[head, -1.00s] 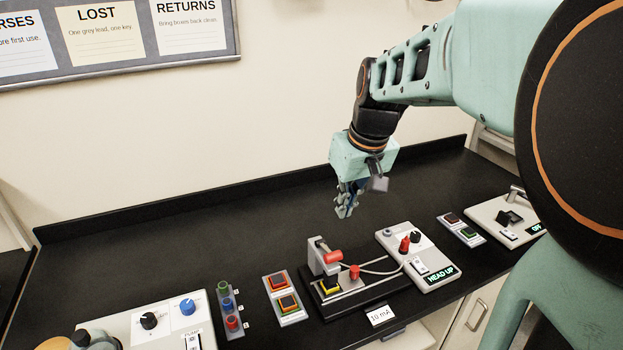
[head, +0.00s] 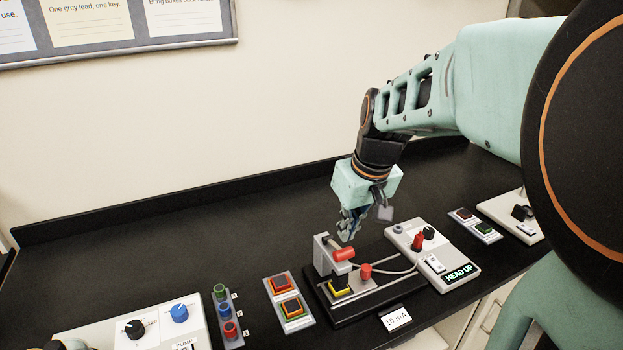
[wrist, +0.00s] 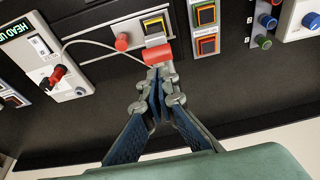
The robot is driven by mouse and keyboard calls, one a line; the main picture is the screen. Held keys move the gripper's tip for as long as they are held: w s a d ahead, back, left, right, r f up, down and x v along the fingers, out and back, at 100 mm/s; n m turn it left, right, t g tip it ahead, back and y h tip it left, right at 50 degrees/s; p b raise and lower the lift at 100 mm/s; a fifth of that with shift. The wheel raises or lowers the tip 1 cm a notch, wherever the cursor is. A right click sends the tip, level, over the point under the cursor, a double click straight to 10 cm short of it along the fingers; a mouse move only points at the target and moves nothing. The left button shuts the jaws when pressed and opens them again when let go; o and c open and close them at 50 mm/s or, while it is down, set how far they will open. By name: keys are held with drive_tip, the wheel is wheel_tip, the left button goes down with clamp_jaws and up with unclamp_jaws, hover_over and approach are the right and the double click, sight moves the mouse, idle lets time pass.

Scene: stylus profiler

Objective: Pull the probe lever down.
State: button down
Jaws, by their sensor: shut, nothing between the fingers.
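The probe stand has a grey post (head: 324,257) on a black base, and its lever ends in a red handle (head: 343,254) that sticks out to the right near the post's top. A yellow-edged block (head: 340,287) sits below it. My gripper (head: 347,236) points down just above and behind the red handle, with its fingers together and empty. In the wrist view the fingertips (wrist: 158,72) are right at the edge of the red handle (wrist: 157,55). I cannot tell whether they touch it.
A control box reading HEAD UP (head: 432,258) stands to the right, with a cable to the stand. A red knob (head: 366,272) is on the base. A button panel (head: 289,302) stands to the left. The counter behind is clear.

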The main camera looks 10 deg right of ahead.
sight(336, 247)
drive_tip(key=shift+s+f+b, duration=0.1)
drive_tip(key=shift+f+b, duration=0.7)
drive_tip(key=shift+f, duration=0.65)
drive_tip(key=f+b, duration=0.1)
drive_tip(key=s+b, duration=0.1)
drive_tip(key=f+b, duration=0.1)
drive_tip(key=shift+s+d+f, duration=0.15)
drive_tip(key=shift+d+f, duration=0.1)
drive_tip(key=shift+f, duration=0.1)
drive_tip(key=shift+s+r, duration=0.15)
